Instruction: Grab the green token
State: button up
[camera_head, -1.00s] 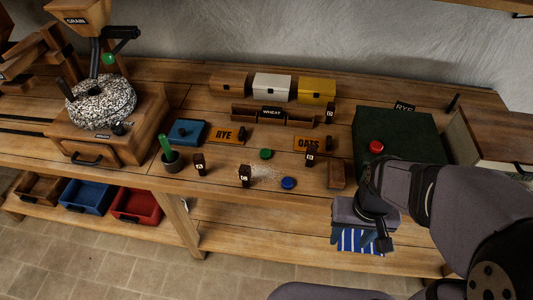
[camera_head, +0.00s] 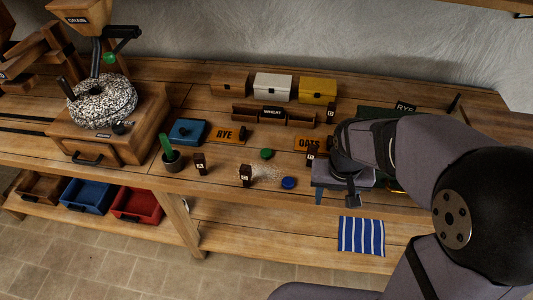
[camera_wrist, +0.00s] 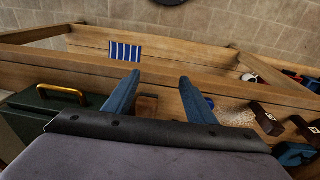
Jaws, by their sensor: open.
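The green token (camera_head: 266,154) lies flat on the bench top in the head view, left of the OATS plate. I cannot make it out in the wrist view. My gripper (camera_head: 336,197) is over the front edge of the bench, right of the green token and apart from it. In the wrist view my gripper (camera_wrist: 159,79) shows its two blue fingers spread with nothing held between them. A brown wooden block (camera_wrist: 147,106) shows beyond the gap between the fingers.
A blue token (camera_head: 288,183) lies near the green one, beside spilled grain (camera_head: 266,174). Small dark lettered blocks (camera_head: 245,175) stand nearby. A dark green box (camera_wrist: 50,120) shows at left in the wrist view.

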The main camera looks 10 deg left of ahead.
jog(key=shift+t, duration=0.6)
jog(key=w+a, duration=0.7)
jog(key=shift+w+a+r, duration=0.1)
jog(key=shift+w+a, duration=0.15)
jog(key=shift+w, duration=0.05)
jog(key=t, duration=0.2)
send_near(266, 153)
jog(key=shift+w+a+f+y, duration=0.15)
jog(key=shift+f+y, duration=0.15)
jog(key=shift+f, duration=1.05)
jog(key=shift+w+d+f+p, duration=0.25)
jog(key=shift+f+p, duration=0.05)
jog(key=shift+p, duration=0.35)
jog(key=x, duration=0.1)
jog(key=p+x, duration=0.1)
jog(key=x, duration=0.1)
jog(key=shift+w+d+r, duration=0.15)
jog(key=shift+w, duration=0.05)
jog(key=shift+w+f+p, duration=0.25)
jog(key=shift+f+p, duration=0.05)
jog(key=shift+f, duration=0.4)
jog(key=c, duration=1.1)
